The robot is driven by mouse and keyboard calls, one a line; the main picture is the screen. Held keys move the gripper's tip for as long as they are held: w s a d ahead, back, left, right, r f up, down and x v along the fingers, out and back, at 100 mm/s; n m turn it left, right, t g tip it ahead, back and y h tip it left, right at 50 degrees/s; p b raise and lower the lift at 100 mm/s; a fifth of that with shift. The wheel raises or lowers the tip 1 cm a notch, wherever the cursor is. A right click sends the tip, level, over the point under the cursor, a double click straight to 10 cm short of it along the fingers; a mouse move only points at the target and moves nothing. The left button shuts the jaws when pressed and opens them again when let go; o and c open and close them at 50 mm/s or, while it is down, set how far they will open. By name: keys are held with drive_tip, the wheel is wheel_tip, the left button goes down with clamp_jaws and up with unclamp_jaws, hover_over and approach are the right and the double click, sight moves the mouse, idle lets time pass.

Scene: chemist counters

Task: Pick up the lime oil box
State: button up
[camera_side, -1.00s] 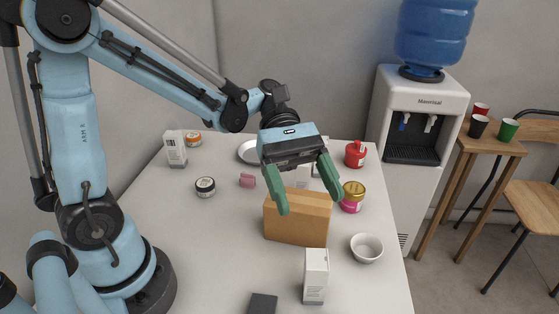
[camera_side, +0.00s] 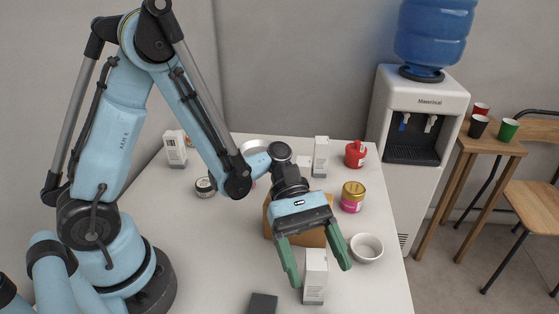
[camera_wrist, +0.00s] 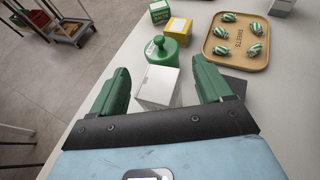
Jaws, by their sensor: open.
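A white upright box (camera_side: 315,278) stands near the front of the counter. Its label is too small to read, so I cannot tell whether it is the lime oil box. It also shows in the wrist view (camera_wrist: 158,86), between my fingers. My gripper (camera_side: 321,275) is open and empty, pointing down with its green fingers either side of the box's upper part. I see no clear contact. Two other white boxes stand farther back, one at the left (camera_side: 175,148) and one at the back right (camera_side: 320,157).
A cardboard box (camera_side: 312,238) is just behind my gripper, a white bowl (camera_side: 366,249) to its right. A dark flat item (camera_side: 263,304) lies left of the white box. The wrist view shows a green container (camera_wrist: 162,52), a yellow box (camera_wrist: 178,30) and a tray of sweets (camera_wrist: 222,62).

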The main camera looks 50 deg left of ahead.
drive_tip(key=shift+x, duration=0.9)
drive_tip(key=c, duration=1.3)
drive_tip(key=shift+r, duration=0.2)
